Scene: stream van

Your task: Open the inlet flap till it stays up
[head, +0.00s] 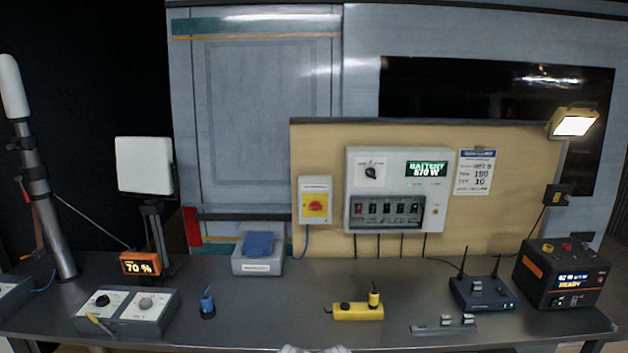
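The inlet is a light grey box (270,266) with a white label on its front. It stands at the back of the bench, left of the middle, against the panel's left edge. Its blue flap (258,244) lies over the upper face of the box and looks down; what is under it is hidden. Neither of my grippers shows in the head view.
A blue plug (207,305), a grey two-knob box (128,311) and a yellow socket block (357,311) stand in front. Bench between them is clear.

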